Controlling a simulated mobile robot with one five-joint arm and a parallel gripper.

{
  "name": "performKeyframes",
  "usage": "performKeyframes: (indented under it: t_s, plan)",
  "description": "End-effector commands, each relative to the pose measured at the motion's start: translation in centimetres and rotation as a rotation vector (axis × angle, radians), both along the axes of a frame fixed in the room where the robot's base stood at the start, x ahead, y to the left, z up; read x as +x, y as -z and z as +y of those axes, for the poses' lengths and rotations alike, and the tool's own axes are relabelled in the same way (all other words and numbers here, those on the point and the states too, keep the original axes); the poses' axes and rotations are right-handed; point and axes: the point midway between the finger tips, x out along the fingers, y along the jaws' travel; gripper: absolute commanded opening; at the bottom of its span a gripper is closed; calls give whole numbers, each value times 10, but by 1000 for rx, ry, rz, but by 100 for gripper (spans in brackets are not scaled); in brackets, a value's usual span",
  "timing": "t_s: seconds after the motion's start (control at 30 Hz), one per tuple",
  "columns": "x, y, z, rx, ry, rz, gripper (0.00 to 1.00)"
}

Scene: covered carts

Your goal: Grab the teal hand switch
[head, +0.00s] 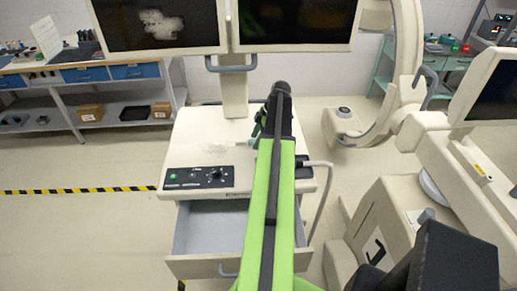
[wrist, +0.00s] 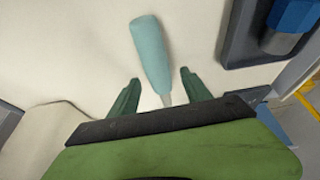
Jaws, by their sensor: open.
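The teal hand switch (wrist: 151,52) lies on the pale cart top in the wrist view. Its rounded wider end points away from my gripper and its narrow pale end points toward it. My gripper (wrist: 158,79) is open, with one dark green finger on each side of the switch's lower part. No contact with the switch shows.
The cart (head: 205,150) has a control panel (head: 198,177) at its front left and an open drawer (head: 210,226) below. Two monitors (head: 295,25) stand behind it. A blue knob-like part (wrist: 292,15) on a dark mount is right of the switch. Bulky pale equipment (head: 390,215) stands to the right.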

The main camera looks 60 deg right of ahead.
Motion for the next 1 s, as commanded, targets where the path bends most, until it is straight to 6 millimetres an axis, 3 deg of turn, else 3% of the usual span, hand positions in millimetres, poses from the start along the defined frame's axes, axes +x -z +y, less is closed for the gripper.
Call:
performKeyframes:
  t_s: [0.87, 1.0]
  plan:
    - [-1, 4, -1, 1, 2, 0, 56]
    - [-1, 3, -1, 1, 2, 0, 42]
